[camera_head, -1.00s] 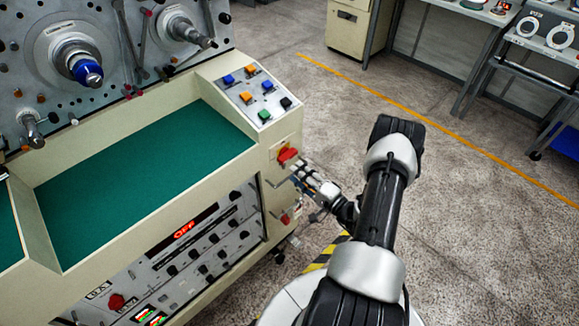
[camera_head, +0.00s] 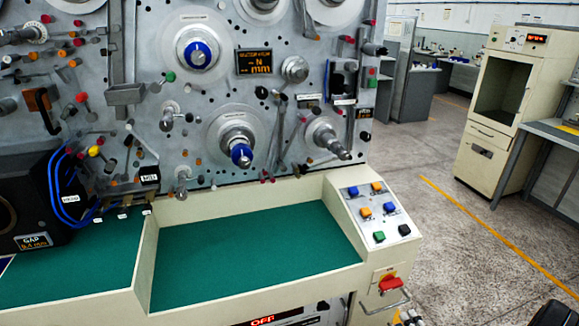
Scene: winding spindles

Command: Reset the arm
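Most of my arm is out of the picture. Only a dark rounded arm link (camera_head: 555,314) of mine shows at the bottom right corner.
The winding machine (camera_head: 208,112) fills the left and middle, with blue-tipped spindles (camera_head: 240,152) and a green tray (camera_head: 250,255). A button panel (camera_head: 376,211) sits at its right corner. A cream cabinet (camera_head: 495,118) stands back right. Floor (camera_head: 440,235) between is clear.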

